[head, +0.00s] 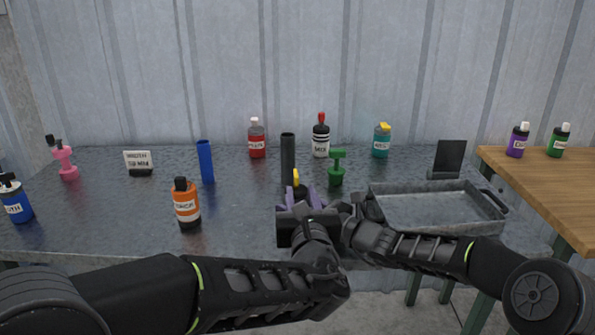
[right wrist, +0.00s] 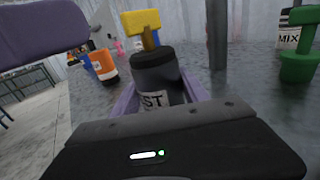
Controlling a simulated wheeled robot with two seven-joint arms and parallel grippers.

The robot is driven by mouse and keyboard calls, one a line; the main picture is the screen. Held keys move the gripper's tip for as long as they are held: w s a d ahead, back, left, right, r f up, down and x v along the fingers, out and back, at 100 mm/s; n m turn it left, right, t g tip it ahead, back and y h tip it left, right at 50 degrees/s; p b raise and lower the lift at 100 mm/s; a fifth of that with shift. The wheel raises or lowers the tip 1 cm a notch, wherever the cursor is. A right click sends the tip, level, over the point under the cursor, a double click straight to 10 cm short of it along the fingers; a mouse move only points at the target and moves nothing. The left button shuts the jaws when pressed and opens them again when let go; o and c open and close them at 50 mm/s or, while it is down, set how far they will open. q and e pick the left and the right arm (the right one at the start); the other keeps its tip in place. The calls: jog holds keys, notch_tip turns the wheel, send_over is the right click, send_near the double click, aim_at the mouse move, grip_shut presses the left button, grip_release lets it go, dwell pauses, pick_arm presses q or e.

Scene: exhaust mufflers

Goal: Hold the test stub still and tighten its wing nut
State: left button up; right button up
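The test stub (right wrist: 156,75) is a dark cylinder with a white label, partly hidden; in the head view it is mostly behind my left gripper. Its yellow wing nut (right wrist: 142,22) is on top and also shows in the head view (head: 296,177). My right gripper (right wrist: 160,95) has its purple fingers on both sides of the stub and appears shut on it. My left gripper (head: 307,198) is open and empty, in front of the stub, fingers apart. One purple finger of it fills the upper left of the right wrist view (right wrist: 40,35), clear of the nut.
A dark post (head: 288,158) stands behind the stub, with a green pump-shaped piece (head: 337,168) to its right. A metal tray (head: 430,208) lies at the right. An orange bottle (head: 186,205) and a blue cylinder (head: 206,162) stand left. Clear tabletop lies between orange bottle and grippers.

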jog(key=o, duration=0.5)
jog(key=v, duration=1.2)
jog(key=shift+s, duration=0.15)
